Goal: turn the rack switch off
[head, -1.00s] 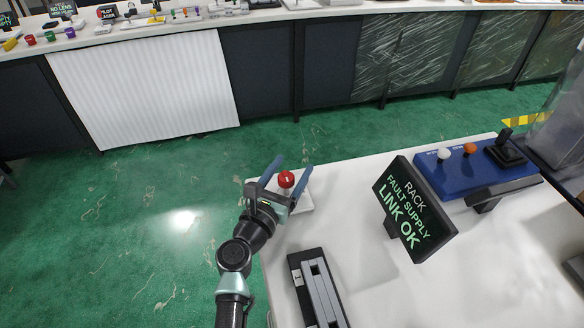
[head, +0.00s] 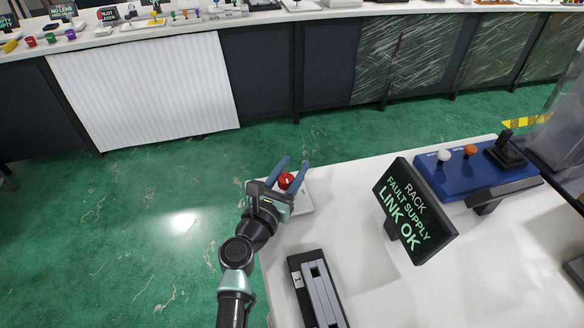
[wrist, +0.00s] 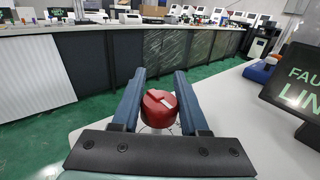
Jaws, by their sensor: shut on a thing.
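The dark sign (head: 414,210) reads "RACK FAULT SUPPLY LINK OK".
A blue control box (head: 470,175) with a white knob, an orange knob and a black lever stands at the back right of the white table (head: 350,230). A black and grey device (head: 318,290) lies near the front edge. A long counter (head: 270,22) runs behind.

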